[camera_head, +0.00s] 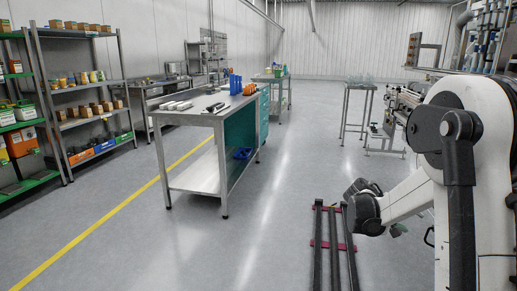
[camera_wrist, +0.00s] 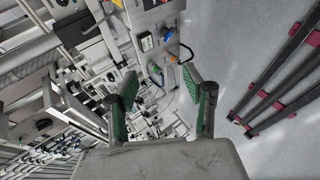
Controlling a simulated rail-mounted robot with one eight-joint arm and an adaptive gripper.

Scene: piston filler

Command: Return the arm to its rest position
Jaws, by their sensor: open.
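My gripper (camera_wrist: 158,92) is open in the wrist view, with its two green-padded fingers apart and nothing between them. Past the fingers the view shows the machine's metal frames and fittings. In the head view my white and dark grey arm (camera_head: 403,198) is folded at the right, its lower end above the floor beside the rails.
Dark floor rails (camera_head: 334,240) with red crosspieces lie beside my arm; they also show in the wrist view (camera_wrist: 285,75). The machine (camera_head: 400,100) stands behind my arm. A control box (camera_wrist: 150,40) is near the gripper. A workbench (camera_head: 190,118) and shelves stand left; the floor between is clear.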

